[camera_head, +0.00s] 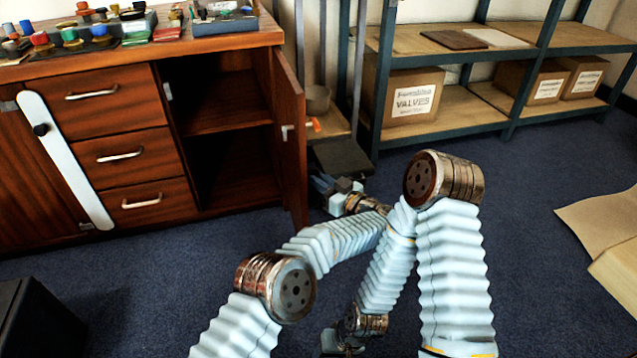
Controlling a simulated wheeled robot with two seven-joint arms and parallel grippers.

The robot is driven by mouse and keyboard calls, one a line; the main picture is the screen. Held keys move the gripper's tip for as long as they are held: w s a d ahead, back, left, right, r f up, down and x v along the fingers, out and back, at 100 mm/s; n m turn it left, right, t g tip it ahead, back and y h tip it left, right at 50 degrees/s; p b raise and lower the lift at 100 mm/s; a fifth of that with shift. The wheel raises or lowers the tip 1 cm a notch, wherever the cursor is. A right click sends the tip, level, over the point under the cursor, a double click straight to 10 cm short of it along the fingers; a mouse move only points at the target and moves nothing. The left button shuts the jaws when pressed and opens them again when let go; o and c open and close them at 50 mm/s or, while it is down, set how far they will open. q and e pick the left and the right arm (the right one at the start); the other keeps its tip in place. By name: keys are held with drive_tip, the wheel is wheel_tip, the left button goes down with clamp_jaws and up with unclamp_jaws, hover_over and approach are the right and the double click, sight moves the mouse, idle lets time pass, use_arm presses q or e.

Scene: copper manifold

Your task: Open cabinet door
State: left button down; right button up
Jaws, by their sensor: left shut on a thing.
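The wooden cabinet (135,215) stands at the left in the head view. Its right-hand door (292,150) is swung wide open and seen nearly edge-on, and the dark compartment (228,110) with one shelf shows. My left gripper (326,187) is low beside the door's outer face, close to its free edge. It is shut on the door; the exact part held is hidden. My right gripper (333,346) is at the bottom edge, small and partly cut off, away from the cabinet, and its jaws cannot be made out.
Three drawers (120,152) and a closed left door with a white bar (65,160) are shut. Small coloured items lie on the cabinet top. A metal shelf rack (440,115) with cardboard boxes (412,97) stands at the right.

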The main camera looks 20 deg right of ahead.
use_arm(q)
drive_tip(key=shift+w+a+r, duration=0.25)
drive_tip(key=shift+w+a, duration=0.05)
drive_tip(key=c, duration=1.3)
unclamp_jaws()
drive_tip(key=shift+o, duration=0.7)
drive_tip(key=shift+s+d+f, duration=0.1)
drive_tip(key=shift+f, duration=0.05)
drive_tip(key=shift+s, duration=0.1)
